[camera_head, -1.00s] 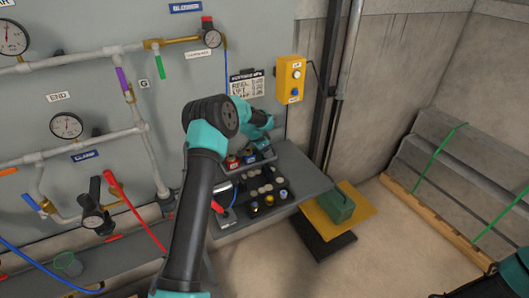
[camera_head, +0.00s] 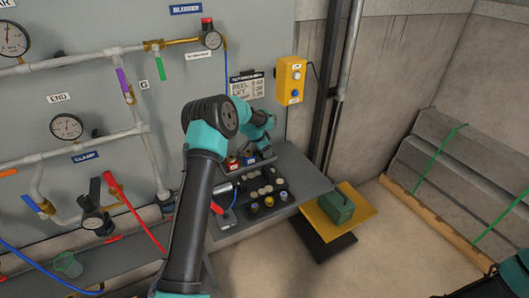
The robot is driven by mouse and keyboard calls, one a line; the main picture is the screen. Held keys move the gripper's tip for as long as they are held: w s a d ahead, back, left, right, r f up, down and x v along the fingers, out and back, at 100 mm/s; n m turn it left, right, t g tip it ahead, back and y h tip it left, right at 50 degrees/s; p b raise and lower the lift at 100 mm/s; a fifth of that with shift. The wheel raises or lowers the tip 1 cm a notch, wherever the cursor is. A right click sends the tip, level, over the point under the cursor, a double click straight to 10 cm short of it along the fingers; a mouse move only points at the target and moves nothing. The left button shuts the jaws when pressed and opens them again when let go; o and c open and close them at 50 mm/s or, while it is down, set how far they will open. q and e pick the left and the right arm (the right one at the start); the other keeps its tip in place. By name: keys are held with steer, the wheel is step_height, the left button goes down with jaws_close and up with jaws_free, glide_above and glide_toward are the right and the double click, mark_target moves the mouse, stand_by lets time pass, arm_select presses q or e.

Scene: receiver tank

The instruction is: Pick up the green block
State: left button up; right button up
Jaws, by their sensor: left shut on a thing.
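A green block (camera_head: 338,207) sits on a yellow plate (camera_head: 325,226) low on the right, just beyond the right end of the grey shelf. My left gripper (camera_head: 264,143) is up and to the left of it, near the panel at the back of the shelf, well apart from the block. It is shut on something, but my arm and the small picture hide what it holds. My right gripper is not in view; only a bit of my right arm shows at the lower right edge.
The grey shelf (camera_head: 303,180) holds a dark tray of round pieces (camera_head: 268,190). A yellow control box (camera_head: 290,80) hangs on the wall. Pipes, gauges and levers fill the left wall. Grey steps (camera_head: 440,160) with green straps stand right. The floor between is clear.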

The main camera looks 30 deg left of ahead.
arm_select(q)
step_height(320, 180, up, 10)
steer(key=shift+f, duration=0.25)
steer(key=shift+d, duration=0.1)
stand_by(0.5)
